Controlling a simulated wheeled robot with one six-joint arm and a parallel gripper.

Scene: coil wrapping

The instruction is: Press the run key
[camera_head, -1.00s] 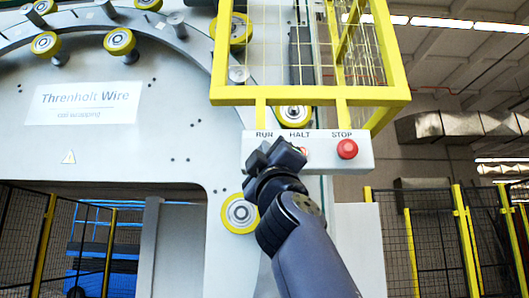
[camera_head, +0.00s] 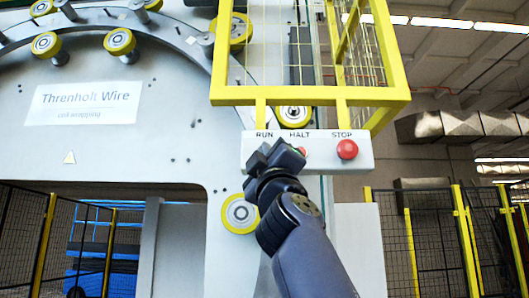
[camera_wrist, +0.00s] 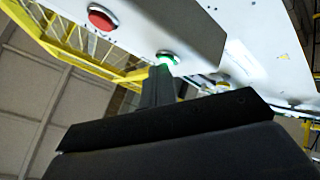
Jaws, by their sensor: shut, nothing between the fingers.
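The control box (camera_head: 365,163) carries the labels RUN, HALT and STOP. My gripper (camera_head: 274,153) is shut and empty in front of its left part, under the RUN label, and hides the run key in the head view. In the wrist view, a green lit key (camera_wrist: 167,57) on the box shows right at the tips of my shut fingers (camera_wrist: 159,72). I cannot tell whether they touch it. The red halt key (camera_head: 303,152) is partly hidden by my gripper. It also shows in the wrist view (camera_wrist: 101,17), apart from my fingers. The red stop button (camera_head: 347,149) is clear.
A yellow guard cage (camera_head: 310,95) stands just above the box. The grey machine (camera_head: 120,150) with yellow rollers (camera_head: 240,213) fills the left. Mesh fences (camera_head: 440,240) stand at the lower right and lower left.

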